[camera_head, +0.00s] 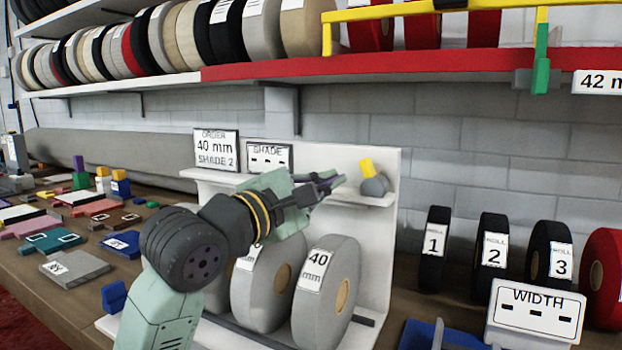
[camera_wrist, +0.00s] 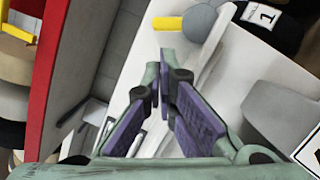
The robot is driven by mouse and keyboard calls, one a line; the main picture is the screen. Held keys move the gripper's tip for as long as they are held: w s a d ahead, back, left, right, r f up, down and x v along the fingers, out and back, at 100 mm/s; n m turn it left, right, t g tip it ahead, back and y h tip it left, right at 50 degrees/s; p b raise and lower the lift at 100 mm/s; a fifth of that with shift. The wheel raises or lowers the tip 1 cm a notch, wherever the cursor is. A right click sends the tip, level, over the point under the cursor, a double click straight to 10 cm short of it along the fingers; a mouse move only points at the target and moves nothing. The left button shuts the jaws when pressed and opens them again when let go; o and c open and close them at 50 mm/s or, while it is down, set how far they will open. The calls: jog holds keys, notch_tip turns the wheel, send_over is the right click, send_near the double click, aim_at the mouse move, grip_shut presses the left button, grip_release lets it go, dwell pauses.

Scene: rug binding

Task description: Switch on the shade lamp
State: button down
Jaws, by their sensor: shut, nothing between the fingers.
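A grey rounded knob or dome (camera_head: 374,187) with a yellow tab (camera_head: 367,166) sits at the right end of a small white shelf; I take it for the shade lamp or its switch, and the dome looks unlit. In the wrist view the grey dome (camera_wrist: 200,23) and yellow tab (camera_wrist: 168,23) lie just beyond my fingertips. My gripper (camera_head: 336,184) is shut and empty, left of the dome; in the wrist view my gripper (camera_wrist: 161,75) shows a gap to it. A SHADE card (camera_head: 268,157) stands on the same shelf, partly behind my arm.
The white stand (camera_head: 382,255) holds grey tape rolls (camera_head: 327,292) marked 40 mm below my gripper. An order card (camera_head: 216,150) reads 40 mm, shade 2. Black rolls numbered 1 to 3 (camera_head: 491,255) stand right. A red shelf edge (camera_head: 400,65) and yellow rail (camera_head: 430,9) are above.

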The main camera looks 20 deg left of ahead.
aim_at(369, 173)
jog(key=shift+p+x, duration=0.45)
jog(key=shift+x, duration=1.7)
jog(key=shift+d+r+m+g+b, duration=0.1)
jog(key=shift+r+m+g+b, duration=0.15)
jog(key=shift+m+b, duration=0.3)
jog(key=shift+d+r+m+g+b, duration=0.2)
jog(key=shift+m+b, duration=0.1)
jog(key=shift+m, duration=0.45)
jog(key=shift+d+r+m+b, duration=0.2)
jog(key=shift+r+m+b, duration=0.2)
jog(key=shift+m, duration=0.4)
jog(key=m, duration=0.2)
jog(key=d+r+m+g+b, duration=0.1)
jog(key=m, duration=0.1)
jog(key=shift+d+r+y, duration=0.1)
jog(key=shift+d+y, duration=0.2)
jog(key=shift+d, duration=0.05)
jog(key=shift+s, duration=0.1)
